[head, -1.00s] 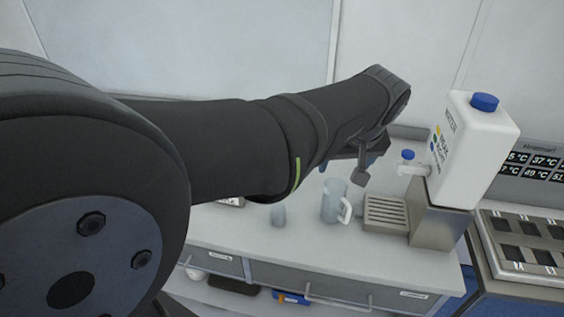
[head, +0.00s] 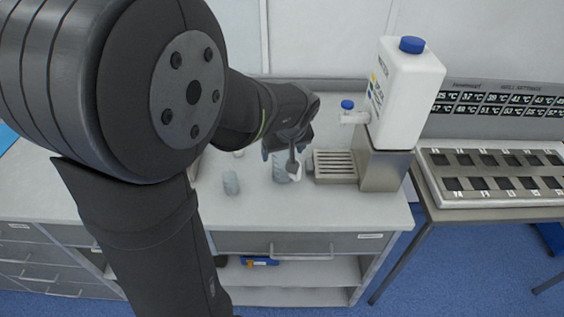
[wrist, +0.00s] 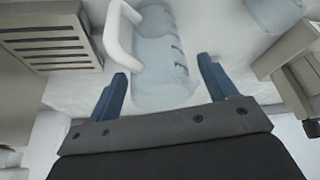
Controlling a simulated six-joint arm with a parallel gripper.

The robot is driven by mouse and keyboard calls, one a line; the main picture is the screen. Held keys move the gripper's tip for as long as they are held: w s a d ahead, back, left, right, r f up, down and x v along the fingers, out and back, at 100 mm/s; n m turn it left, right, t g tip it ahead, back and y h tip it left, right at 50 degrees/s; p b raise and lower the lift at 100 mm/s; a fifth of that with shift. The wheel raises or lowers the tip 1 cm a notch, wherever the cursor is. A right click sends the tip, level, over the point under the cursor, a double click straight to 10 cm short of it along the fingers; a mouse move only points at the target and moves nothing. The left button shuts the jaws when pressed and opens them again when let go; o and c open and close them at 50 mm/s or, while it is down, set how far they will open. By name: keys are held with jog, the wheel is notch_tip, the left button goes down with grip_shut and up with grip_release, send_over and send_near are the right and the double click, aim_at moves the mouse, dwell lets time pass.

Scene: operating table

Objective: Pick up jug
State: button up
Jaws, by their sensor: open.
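The jug is a pale, clear vessel with a white handle. In the head view the jug (head: 278,174) stands on the counter, partly hidden behind my gripper (head: 292,160). In the wrist view the jug (wrist: 165,65) lies ahead of and between the blue fingers of my gripper (wrist: 162,72), with its handle (wrist: 113,30) toward the left. The fingers are apart and nothing is clamped between them. Whether they touch the jug cannot be told.
A clear beaker (head: 231,183) stands left of the jug; it also shows in the wrist view (wrist: 272,12). To the right are a slatted drip tray (head: 335,166) and a white canister (head: 405,90) with a blue cap on a metal stand. The counter front (head: 290,215) is clear.

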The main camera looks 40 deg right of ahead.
jog(key=shift+w+f, duration=0.1)
jog(key=shift+f, duration=0.15)
jog(key=c, duration=1.1)
